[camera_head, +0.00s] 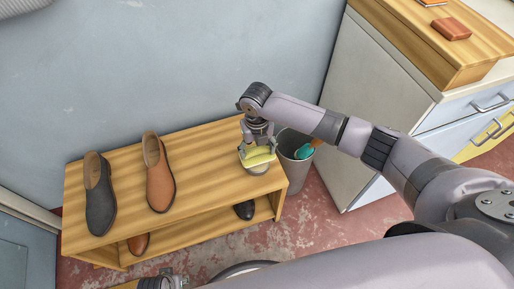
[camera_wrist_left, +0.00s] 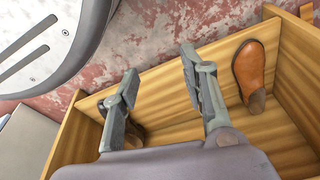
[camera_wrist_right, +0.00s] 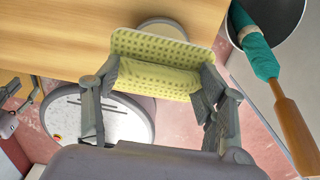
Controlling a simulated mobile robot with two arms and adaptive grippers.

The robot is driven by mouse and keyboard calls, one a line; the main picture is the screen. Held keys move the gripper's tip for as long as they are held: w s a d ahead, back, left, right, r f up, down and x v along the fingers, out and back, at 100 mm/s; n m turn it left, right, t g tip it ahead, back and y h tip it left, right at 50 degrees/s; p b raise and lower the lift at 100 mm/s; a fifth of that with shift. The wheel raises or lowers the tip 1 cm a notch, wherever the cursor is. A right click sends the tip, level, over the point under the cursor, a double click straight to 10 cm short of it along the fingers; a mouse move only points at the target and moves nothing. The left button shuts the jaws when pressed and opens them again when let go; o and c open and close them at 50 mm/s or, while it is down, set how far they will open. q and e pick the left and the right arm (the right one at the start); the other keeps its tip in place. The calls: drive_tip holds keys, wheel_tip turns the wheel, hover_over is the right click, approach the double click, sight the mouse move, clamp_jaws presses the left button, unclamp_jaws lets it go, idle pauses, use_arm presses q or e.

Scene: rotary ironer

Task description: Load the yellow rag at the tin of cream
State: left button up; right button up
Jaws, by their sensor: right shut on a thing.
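The yellow rag (camera_head: 258,156) is gripped by my right gripper (camera_head: 257,146) over the right end of the wooden shoe rack. In the right wrist view the rag (camera_wrist_right: 160,65) spans between the two fingers. The round tin of cream (camera_head: 257,170) sits on the rack top, just under the rag. In the right wrist view only part of the tin (camera_wrist_right: 165,27) shows past the rag's edge; I cannot tell whether they touch.
A dark shoe (camera_head: 99,195) and a brown shoe (camera_head: 158,172) stand on the rack top (camera_head: 205,170). A bin (camera_head: 296,172) beside it holds a tool with a green part. A cabinet (camera_head: 375,110) stands at right.

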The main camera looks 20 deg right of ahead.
sight(257, 149)
drive_tip(key=shift+r+p, duration=0.5)
drive_tip(key=shift+r, duration=0.05)
drive_tip(key=shift+r+p, duration=0.45)
drive_tip(key=shift+p, duration=0.05)
drive_tip(key=shift+r+p, duration=0.75)
use_arm(q)
drive_tip(key=s+a+f, duration=0.1)
drive_tip(key=s+f, duration=0.7)
drive_tip(key=s, duration=0.1)
drive_tip(key=shift+s+a+g, duration=0.2)
drive_tip(key=shift+s+g, duration=0.15)
drive_tip(key=shift+g, duration=0.05)
drive_tip(key=shift+w+f, duration=0.1)
